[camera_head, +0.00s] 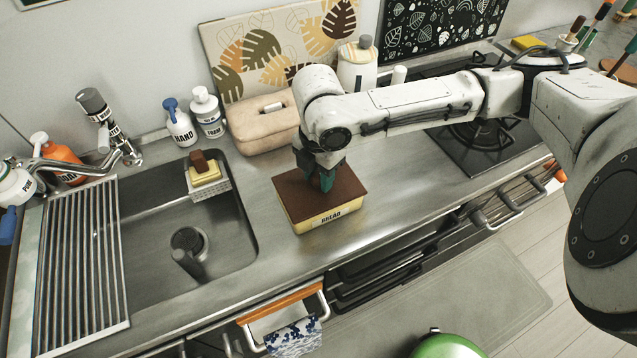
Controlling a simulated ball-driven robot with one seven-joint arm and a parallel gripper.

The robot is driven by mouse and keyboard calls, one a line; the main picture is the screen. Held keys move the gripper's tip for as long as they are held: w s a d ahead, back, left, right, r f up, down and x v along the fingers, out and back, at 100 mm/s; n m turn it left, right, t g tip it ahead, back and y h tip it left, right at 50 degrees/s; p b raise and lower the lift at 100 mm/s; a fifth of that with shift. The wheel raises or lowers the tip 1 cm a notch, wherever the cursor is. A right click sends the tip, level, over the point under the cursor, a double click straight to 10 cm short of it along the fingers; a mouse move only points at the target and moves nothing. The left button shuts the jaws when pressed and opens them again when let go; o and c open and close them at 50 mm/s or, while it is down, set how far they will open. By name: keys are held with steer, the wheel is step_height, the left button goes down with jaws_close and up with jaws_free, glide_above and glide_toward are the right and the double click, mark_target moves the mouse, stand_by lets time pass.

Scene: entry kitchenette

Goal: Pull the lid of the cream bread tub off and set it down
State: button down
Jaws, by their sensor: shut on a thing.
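The cream bread tub (330,217) stands on the steel counter to the right of the sink, its front marked BREAD. Its flat brown lid (297,198) lies on top of the tub and appears level, with no clear gap between them. My gripper (322,184) points down at the middle of the lid from above. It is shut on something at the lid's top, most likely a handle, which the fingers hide. My arm reaches in from the right.
The sink (150,240) with a drying rack (82,265) is at left. A beige fabric case (262,128) and a white canister (357,68) stand behind the tub. A stove (470,140) is at right. Bare counter (400,185) lies right of the tub.

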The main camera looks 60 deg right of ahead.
mark_target(319, 175)
steer(key=shift+r+p, duration=3.15)
steer(key=shift+r, duration=0.4)
steer(key=shift+f, duration=0.1)
